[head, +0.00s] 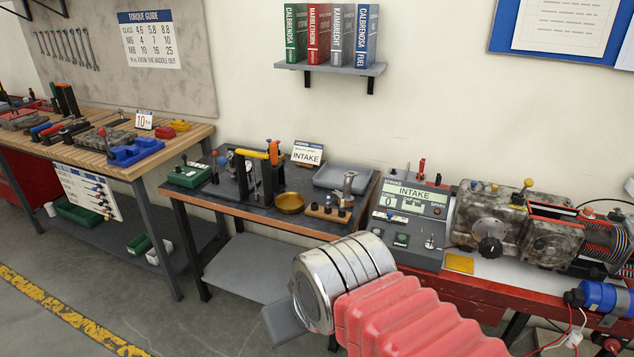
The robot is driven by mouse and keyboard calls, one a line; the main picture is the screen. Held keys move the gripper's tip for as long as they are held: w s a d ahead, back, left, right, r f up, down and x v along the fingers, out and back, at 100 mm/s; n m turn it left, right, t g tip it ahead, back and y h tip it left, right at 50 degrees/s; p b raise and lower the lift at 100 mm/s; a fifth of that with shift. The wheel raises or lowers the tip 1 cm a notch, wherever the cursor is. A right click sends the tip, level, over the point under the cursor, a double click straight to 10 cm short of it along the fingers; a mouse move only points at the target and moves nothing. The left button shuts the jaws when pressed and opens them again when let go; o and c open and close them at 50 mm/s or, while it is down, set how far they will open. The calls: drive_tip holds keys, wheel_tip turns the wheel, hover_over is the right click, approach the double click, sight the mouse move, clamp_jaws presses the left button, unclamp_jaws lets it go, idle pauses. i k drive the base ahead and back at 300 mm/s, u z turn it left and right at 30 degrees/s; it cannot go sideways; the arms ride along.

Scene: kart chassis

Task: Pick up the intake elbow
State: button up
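The workbench (285,228) with a sign reading INTAKE (307,153) stands in the middle of the head view. On its right part, a small upright metal piece (348,186) stands by a wooden block with dark round parts (328,212). It may be the intake elbow, but it is too small to tell. My gripper (283,322) shows only as a grey part at the bottom, beyond my chrome wrist. It is low in front of the bench, apart from these things. Its fingertips are mostly hidden, so I cannot see whether it is open or holds anything.
On the bench are a brass bowl (290,202), a black stand with an orange-yellow handle (258,160), a grey tray (342,176) and a green box (189,175). A control box (408,215) and an engine-like machine (490,220) stand at the right. Floor is free at the lower left.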

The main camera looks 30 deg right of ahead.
sight(350, 176)
drive_tip(key=i, duration=1.6)
drive_tip(key=z, duration=0.35)
